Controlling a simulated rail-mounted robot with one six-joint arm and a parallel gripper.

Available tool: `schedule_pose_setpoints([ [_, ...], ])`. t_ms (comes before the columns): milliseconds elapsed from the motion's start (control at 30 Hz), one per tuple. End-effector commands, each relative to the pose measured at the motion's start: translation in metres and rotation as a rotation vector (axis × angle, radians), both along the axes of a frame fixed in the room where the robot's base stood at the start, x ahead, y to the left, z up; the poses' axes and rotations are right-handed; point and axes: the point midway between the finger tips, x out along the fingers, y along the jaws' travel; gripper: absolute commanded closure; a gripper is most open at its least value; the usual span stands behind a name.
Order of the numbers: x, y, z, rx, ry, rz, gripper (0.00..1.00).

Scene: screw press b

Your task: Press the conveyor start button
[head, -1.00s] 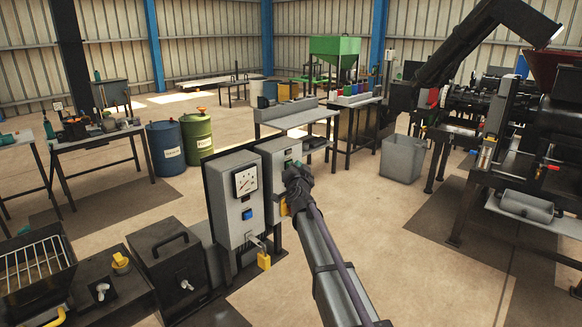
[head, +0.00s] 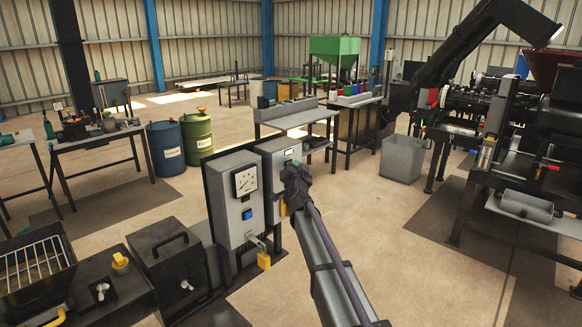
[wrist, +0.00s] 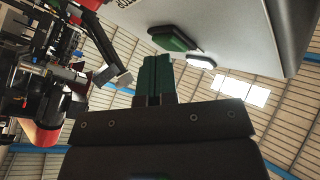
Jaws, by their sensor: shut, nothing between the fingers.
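A green button (wrist: 172,41) sticks out from the pale face of a control box in the wrist view, with a bright white lamp (wrist: 202,61) beside it. My gripper (wrist: 158,60) is shut and empty, its fingertips right at the green button; I cannot tell if they touch it. In the head view my gripper (head: 296,168) is at the front of the right-hand grey control box (head: 272,158), where a small white light (head: 289,152) shows. My wrist hides the button there.
A black cabinet (head: 172,265) stands at lower left. Machinery is at right; the floor between is open.

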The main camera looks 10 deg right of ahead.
Motion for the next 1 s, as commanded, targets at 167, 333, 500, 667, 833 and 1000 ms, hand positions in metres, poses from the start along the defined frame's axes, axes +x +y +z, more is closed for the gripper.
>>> schedule_pose_setpoints([
  [167, 0.0, 0.0, 0.0, 0.0, 0.0, 0.0, 1.0],
  [333, -0.002, -0.002, 0.0, 0.0, 0.0, 0.0, 1.0],
  [500, -0.01, -0.008, 0.0, 0.0, 0.0, 0.0, 1.0],
  [667, -0.014, -0.011, 0.0, 0.0, 0.001, 0.001, 1.0],
  [833, -0.013, -0.011, 0.0, 0.0, 0.0, 0.0, 1.0],
  [1000, -0.019, -0.015, 0.0, 0.0, 0.0, 0.0, 1.0],
])
